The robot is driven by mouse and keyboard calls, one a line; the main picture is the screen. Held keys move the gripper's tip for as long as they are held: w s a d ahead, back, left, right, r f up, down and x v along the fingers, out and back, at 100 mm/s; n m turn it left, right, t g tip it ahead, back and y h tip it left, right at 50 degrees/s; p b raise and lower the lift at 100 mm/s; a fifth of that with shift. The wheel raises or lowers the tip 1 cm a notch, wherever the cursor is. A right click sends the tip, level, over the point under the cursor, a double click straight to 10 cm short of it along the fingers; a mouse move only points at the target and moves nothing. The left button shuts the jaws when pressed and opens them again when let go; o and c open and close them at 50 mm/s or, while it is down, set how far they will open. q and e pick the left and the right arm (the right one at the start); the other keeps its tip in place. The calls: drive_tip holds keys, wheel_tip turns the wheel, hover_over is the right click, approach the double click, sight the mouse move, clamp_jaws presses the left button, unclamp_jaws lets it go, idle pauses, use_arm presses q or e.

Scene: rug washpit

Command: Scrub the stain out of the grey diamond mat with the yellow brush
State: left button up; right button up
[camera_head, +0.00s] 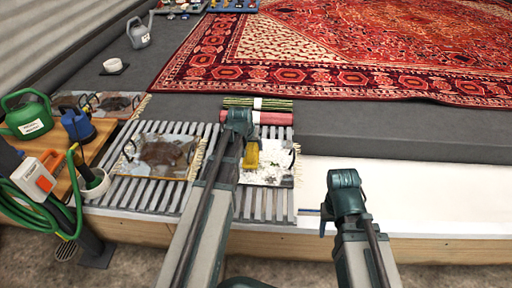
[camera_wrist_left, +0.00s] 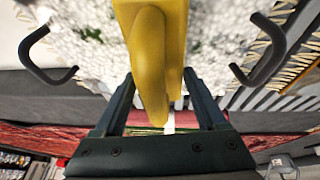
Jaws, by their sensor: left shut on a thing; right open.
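My left gripper (camera_head: 240,122) is shut on the yellow brush (camera_head: 251,155). The brush also shows large between the fingers in the left wrist view (camera_wrist_left: 155,50). It is over a mat covered in white foam (camera_head: 272,172) on the slatted rack; whether its bristles touch is hidden. Dark greenish patches show through the foam in the wrist view. The foam hides the mat's pattern, so I cannot confirm diamonds. A second mat (camera_head: 150,158) with a big brown stain lies to its left. My right gripper (camera_head: 343,180) is open and empty over the white ledge at right.
The slatted rack (camera_head: 208,195) bears both mats. Rolled green and red textiles (camera_head: 275,118) lie just behind the foamy mat. Black hooks stand at the mats' sides. A green watering can (camera_head: 28,117), blue jug (camera_head: 77,125) and hose (camera_head: 40,215) crowd the left. A red rug (camera_head: 340,50) fills the back.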

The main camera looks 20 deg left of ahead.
use_arm(q)
drive_tip(key=shift+s+a, duration=0.15)
drive_tip(key=shift+a, duration=0.4)
drive_tip(key=shift+a, duration=0.1)
drive_tip(key=shift+s+a, duration=0.25)
drive_tip(key=shift+a, duration=0.45)
drive_tip(key=shift+s+a, duration=0.2)
drive_tip(key=shift+a, duration=0.5)
drive_tip(key=shift+c, duration=0.7)
drive_tip(key=shift+w+d, duration=0.25)
drive_tip(key=shift+d, duration=0.55)
drive_tip(key=shift+w+d, duration=0.2)
drive_tip(key=shift+d, duration=0.6)
drive_tip(key=shift+d, duration=0.1)
drive_tip(key=shift+w+d, duration=0.25)
drive_tip(key=shift+d, duration=0.5)
drive_tip(key=shift+w+d, duration=0.25)
drive_tip(key=shift+d, duration=0.45)
